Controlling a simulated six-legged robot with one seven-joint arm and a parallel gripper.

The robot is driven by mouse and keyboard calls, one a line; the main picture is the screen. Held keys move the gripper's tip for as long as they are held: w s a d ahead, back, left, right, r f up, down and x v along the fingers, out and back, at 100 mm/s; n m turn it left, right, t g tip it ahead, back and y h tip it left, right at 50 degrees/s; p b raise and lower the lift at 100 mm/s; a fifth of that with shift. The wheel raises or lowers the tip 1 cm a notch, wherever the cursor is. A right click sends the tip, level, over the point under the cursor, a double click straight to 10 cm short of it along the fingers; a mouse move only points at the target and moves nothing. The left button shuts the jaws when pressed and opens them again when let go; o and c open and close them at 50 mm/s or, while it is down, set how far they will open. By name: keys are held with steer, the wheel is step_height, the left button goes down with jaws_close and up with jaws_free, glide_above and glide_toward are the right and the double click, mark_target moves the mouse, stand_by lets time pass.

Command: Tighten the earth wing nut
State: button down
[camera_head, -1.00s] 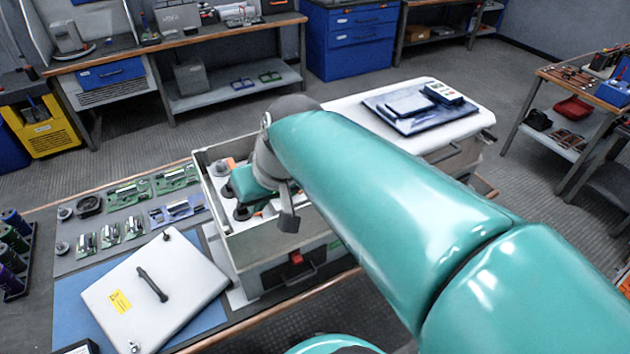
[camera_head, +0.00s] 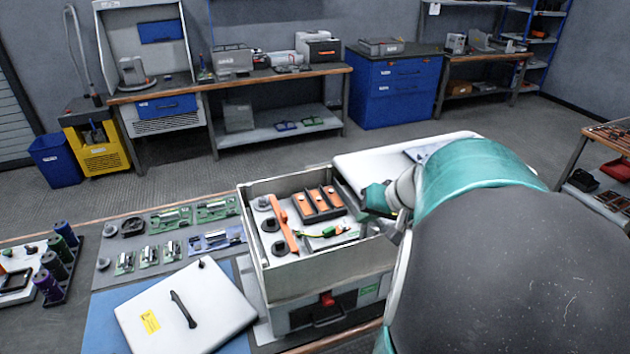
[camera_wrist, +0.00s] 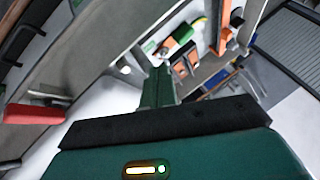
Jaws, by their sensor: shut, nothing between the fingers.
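The open grey capacitor box (camera_head: 325,288) stands on the bench in the head view. Inside are an orange bar (camera_head: 282,222), black-framed orange parts (camera_head: 320,203) and a green-yellow earth lead (camera_head: 322,233). The lead also shows near the top of the wrist view (camera_wrist: 182,36). The wing nut is too small to make out. My gripper (camera_head: 374,197) is at the box's right side, right of the lead, partly covered by my arm. In the wrist view my gripper (camera_wrist: 158,85) is shut and empty, apart from the lead.
The removed lid (camera_head: 185,312) with its black handle lies front left of the box. Green circuit boards (camera_head: 172,217) lie left of it, and purple and green cylinders (camera_head: 55,265) stand farther left.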

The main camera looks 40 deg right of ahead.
mark_target(344, 224)
steer(key=x, duration=0.4)
